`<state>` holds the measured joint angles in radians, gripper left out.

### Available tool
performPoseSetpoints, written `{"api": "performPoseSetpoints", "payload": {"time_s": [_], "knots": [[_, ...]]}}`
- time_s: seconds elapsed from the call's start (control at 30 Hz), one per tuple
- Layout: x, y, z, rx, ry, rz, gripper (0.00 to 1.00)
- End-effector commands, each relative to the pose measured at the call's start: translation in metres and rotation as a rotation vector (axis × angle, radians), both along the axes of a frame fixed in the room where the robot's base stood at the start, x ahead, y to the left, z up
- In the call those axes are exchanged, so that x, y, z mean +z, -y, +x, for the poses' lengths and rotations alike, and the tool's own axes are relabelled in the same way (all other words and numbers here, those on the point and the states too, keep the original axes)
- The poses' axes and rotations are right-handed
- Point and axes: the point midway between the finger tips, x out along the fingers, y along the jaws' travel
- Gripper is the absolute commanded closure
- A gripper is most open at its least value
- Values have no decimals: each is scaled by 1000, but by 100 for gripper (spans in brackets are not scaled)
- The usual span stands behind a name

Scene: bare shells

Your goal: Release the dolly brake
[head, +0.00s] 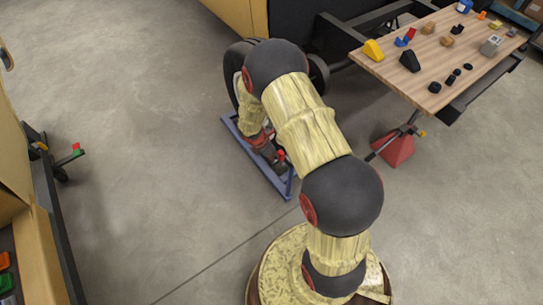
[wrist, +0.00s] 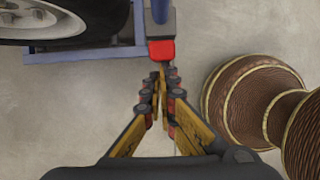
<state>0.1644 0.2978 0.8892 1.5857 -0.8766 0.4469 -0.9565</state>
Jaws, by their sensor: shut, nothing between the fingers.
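The dolly's blue frame (head: 262,172) lies on the floor beyond my arm in the head view, partly hidden by it. In the wrist view, a bar of the blue frame (wrist: 85,56) runs along the top left. A grey-blue lever with a red end (wrist: 161,50) comes down from the top centre; a red part (head: 281,155) also shows by the frame in the head view. My gripper (wrist: 159,74) is shut and empty. Its fingertips appear just below the red end in the picture; I cannot tell if they touch. The head view mostly hides my gripper.
A wheel with a pale rim (wrist: 35,18) sits by the frame. A wooden table (head: 435,75) with several small objects is at the upper right, with a red stand (head: 396,150) below. A cart with a red-and-green-tipped lever (head: 76,150) is at left. The floor between is clear.

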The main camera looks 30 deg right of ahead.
Motion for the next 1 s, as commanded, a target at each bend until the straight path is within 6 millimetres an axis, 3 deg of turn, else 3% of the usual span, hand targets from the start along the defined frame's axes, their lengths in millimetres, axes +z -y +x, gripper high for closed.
{"api": "performPoseSetpoints", "payload": {"time_s": [0.67,0.97,1.0], "knots": [[16,-1,0,0,-1,0,100],[15,-33,7,-1,-1,0,100],[30,-33,8,-4,3,0,100]]}}
